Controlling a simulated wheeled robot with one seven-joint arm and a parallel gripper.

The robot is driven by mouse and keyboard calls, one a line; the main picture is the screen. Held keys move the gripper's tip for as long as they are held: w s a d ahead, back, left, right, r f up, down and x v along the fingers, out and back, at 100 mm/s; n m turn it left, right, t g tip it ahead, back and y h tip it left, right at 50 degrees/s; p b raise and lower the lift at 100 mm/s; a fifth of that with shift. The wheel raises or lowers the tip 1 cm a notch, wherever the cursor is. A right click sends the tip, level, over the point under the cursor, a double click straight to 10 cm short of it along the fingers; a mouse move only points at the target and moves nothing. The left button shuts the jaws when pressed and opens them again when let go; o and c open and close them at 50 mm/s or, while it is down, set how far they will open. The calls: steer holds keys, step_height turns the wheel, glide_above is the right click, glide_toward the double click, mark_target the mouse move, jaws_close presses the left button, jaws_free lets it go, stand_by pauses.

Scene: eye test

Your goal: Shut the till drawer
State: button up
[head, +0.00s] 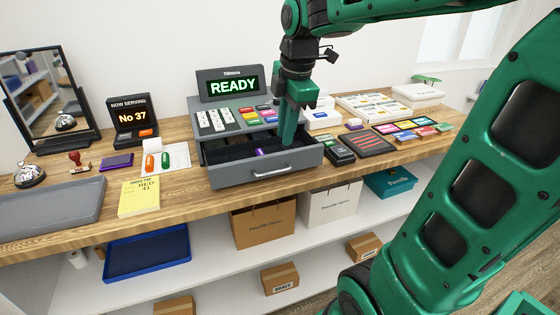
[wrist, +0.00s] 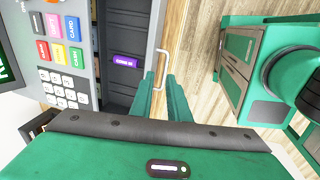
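The till (head: 193,104) stands on the wooden counter, its screen (head: 233,86) reading READY. Its grey drawer (head: 240,175) is pulled out toward me, with a pale handle (head: 272,173) on its front. A small purple item (head: 262,151) lies in the dark drawer; it also shows in the wrist view (wrist: 125,61). My gripper (head: 287,143) points down by the drawer's front part in the head view. In the wrist view its green fingers (wrist: 161,76) are apart with nothing held, and the handle (wrist: 161,64) shows between them. I cannot tell whether they touch the drawer.
A card terminal (head: 339,152) and a dark striped tray (head: 362,143) sit right of the drawer. Paper bags (head: 264,225) stand on the shelf below. Counter space before the till is narrow.

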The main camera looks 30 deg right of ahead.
mark_target(282, 170)
steer(key=x, duration=0.3)
steer(key=s+x, duration=0.1)
steer(key=x, duration=0.5)
steer(key=shift+s+a+f, duration=0.1)
steer(key=shift+a+f, duration=0.15)
steer(key=shift+f, duration=0.25)
jaws_close()
stand_by(1.1)
